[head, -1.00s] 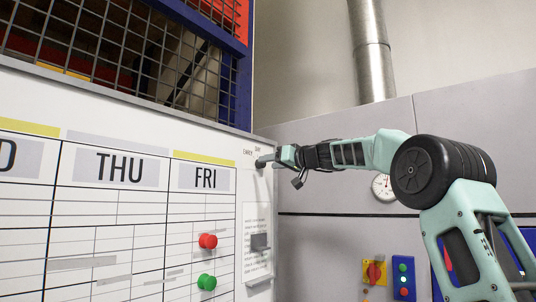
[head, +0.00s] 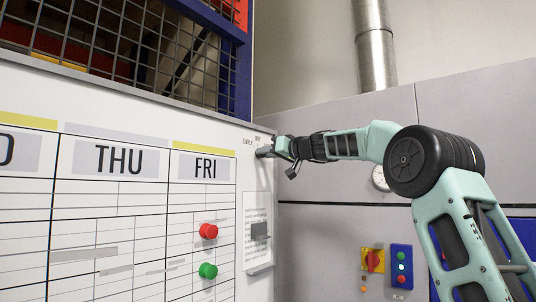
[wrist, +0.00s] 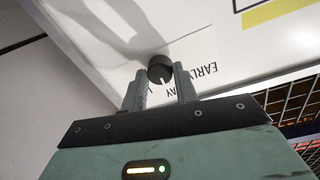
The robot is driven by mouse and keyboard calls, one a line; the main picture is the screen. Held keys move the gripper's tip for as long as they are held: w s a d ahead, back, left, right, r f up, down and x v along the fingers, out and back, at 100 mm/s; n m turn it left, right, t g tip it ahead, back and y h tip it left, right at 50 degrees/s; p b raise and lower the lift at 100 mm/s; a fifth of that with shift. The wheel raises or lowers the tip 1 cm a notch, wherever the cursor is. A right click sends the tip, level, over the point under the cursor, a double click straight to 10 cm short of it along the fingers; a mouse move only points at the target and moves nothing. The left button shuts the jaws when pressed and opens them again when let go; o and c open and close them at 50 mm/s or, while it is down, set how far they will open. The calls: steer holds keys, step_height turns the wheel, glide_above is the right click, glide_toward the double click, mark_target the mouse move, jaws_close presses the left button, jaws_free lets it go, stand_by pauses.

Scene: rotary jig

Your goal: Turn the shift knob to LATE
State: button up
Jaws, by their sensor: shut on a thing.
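The shift knob (wrist: 160,68) is a small dark round knob on the white board, with a white mark on its face. In the wrist view the mark points down towards the DAY label (wrist: 181,90). The EARLY label (wrist: 204,72) is to the right, and the label left of DAY is mostly hidden by a finger. My gripper (wrist: 160,82) is shut on the knob, one finger on each side. In the head view the knob (head: 262,152) is at the board's upper right, with my gripper (head: 273,150) reaching it from the right.
A wire mesh (head: 120,40) stands above the board. A yellow switch box (head: 373,261) and a button box (head: 402,266) are on the grey wall.

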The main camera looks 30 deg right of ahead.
steer(key=m+b, duration=0.1)
steer(key=m, duration=0.7)
stand_by(0.4)
steer(key=shift+d+m, duration=0.1)
steer(key=shift+m, duration=0.3)
steer(key=o, duration=1)
steer(key=shift+s, duration=0.1)
steer(key=b+v, duration=0.3)
steer(key=v, duration=0.2)
steer(key=b+v, duration=0.3)
steer(key=v, duration=0.3)
steer(key=b+v, duration=0.3)
steer(key=v, duration=0.3)
steer(key=shift+d+r, duration=0.2)
steer(key=shift+r, duration=0.15)
